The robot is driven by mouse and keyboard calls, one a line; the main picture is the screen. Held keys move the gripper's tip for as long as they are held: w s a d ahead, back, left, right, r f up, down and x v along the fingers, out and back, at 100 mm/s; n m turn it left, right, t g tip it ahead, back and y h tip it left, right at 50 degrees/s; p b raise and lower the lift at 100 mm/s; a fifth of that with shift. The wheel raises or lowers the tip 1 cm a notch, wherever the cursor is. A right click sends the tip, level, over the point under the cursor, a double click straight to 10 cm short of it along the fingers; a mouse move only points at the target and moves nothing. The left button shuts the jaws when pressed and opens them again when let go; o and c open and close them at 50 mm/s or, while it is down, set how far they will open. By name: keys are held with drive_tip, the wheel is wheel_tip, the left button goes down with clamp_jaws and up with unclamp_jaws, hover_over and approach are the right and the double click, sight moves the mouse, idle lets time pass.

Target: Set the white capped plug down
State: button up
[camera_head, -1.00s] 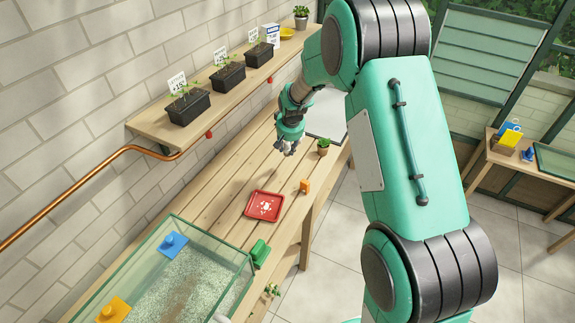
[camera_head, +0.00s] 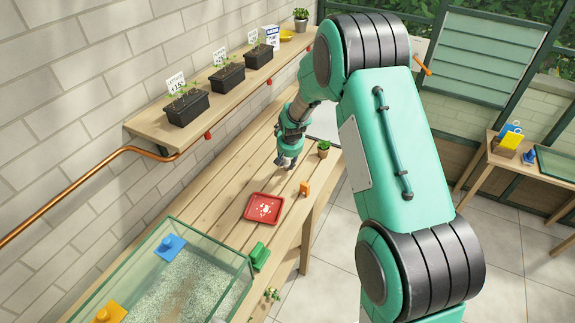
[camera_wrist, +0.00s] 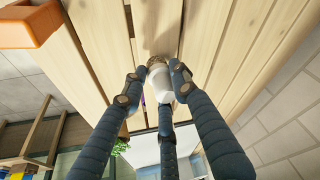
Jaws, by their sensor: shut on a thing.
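The white capped plug (camera_wrist: 168,86) is between my fingers in the wrist view, its brown speckled end pointing toward the bench boards. My gripper (camera_wrist: 157,88) is shut on it, with fingers on either side and one below. In the head view my gripper (camera_head: 286,163) is low over the wooden bench (camera_head: 225,185), beyond the red tray. I cannot tell whether the plug touches the bench.
A red tray (camera_head: 250,217) with white bits lies nearer the glass tank (camera_head: 215,250). Bare boards lie left of my gripper.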

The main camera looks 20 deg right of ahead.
drive_tip(key=shift+f, duration=0.65)
drive_tip(key=shift+f, duration=0.15)
drive_tip(key=o, duration=1)
drive_tip(key=p+v, duration=0.2)
drive_tip(key=v, duration=1)
drive_tip(key=shift+p, duration=0.4)
drive_tip(key=shift+r, duration=0.25)
